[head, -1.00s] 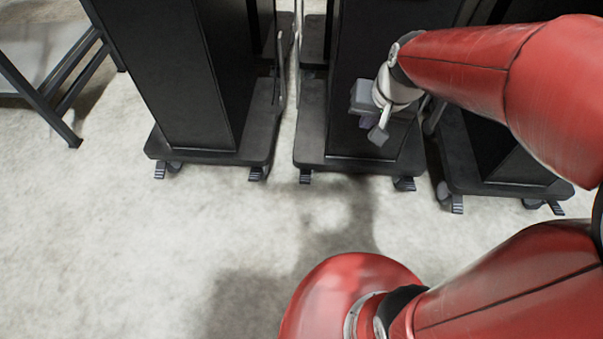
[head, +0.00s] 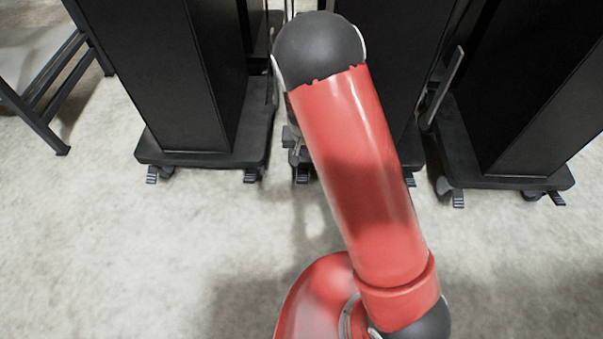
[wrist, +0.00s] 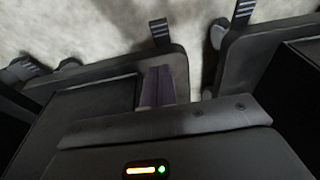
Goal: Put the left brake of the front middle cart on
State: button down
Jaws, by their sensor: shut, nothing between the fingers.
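The front middle cart (head: 385,60) is a tall black box on a dark wheeled base, mostly hidden behind my red arm. Its left brake (head: 302,175), a dark striped pedal, sticks out at the left front corner of the base. In the wrist view, which is turned around, this left brake (wrist: 160,32) lies just beyond the base's edge, near its right corner. My gripper (head: 297,152) is partly hidden by my arm and is above the left front corner. Its fingers (wrist: 157,85) are shut and empty, over the base, apart from the pedal in the picture. I cannot tell the pedal's tilt.
The left cart (head: 190,75) stands close by with its own pedals; its near pedal (wrist: 243,12) shows in the wrist view. The right cart (head: 530,85) stands beyond a narrow gap. A metal-framed table (head: 50,100) is at far left. The floor in front is clear.

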jog(key=shift+f, duration=0.1)
jog(key=b, duration=0.2)
send_near(303, 183)
jog(key=w+f, duration=0.2)
jog(key=f, duration=0.1)
jog(key=w+f, duration=0.1)
jog(key=f, duration=0.1)
jog(key=shift+w, duration=0.35)
jog(key=shift+s+f, duration=0.1)
jog(key=shift+f, duration=0.5)
jog(key=shift+s+f+b, duration=0.4)
jog(key=shift+f+b, duration=0.15)
jog(key=shift+b, duration=0.05)
jog(key=shift+s+f+b, duration=0.3)
jog(key=shift+f+b, duration=0.2)
jog(key=shift+b, duration=0.05)
jog(key=shift+s+f+b, duration=0.3)
jog(key=shift+f+b, duration=0.5)
jog(key=shift+r, duration=0.15)
jog(key=shift+r+p, duration=0.55)
jog(key=shift+r, duration=0.15)
